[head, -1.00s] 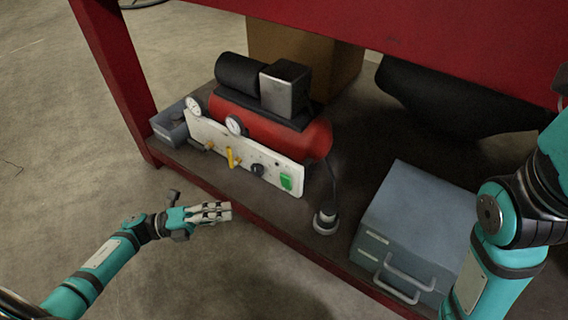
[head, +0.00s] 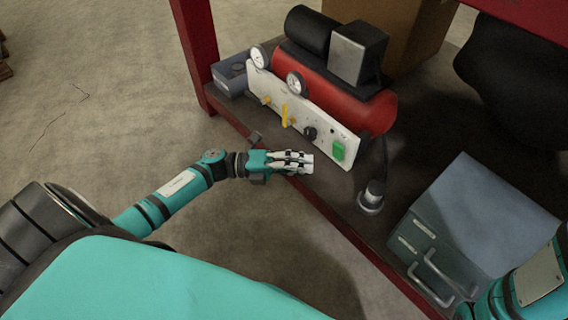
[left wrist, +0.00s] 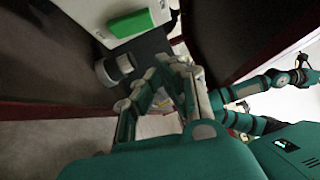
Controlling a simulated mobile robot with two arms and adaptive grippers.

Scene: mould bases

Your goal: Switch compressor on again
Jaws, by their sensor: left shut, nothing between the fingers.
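The compressor (head: 335,90) has a red tank with a black motor and stands on the low shelf under the red bench. Its white front panel (head: 310,118) carries two gauges, yellow valve levers (head: 286,115), a black knob (head: 309,133) and a green switch (head: 338,150). The switch also shows large at the top of the left wrist view (left wrist: 139,22). My left gripper (head: 308,163) is shut and empty, at the shelf's front edge, just in front of and left of the switch, apart from it. My right gripper is out of view; only part of that arm shows.
A grey metal plug or socket on a cable (head: 372,196) stands right of the panel. A grey-blue toolbox (head: 480,215) with handles sits further right. A small grey bin (head: 231,78) is left of the compressor. A red bench leg (head: 196,45) stands at the left.

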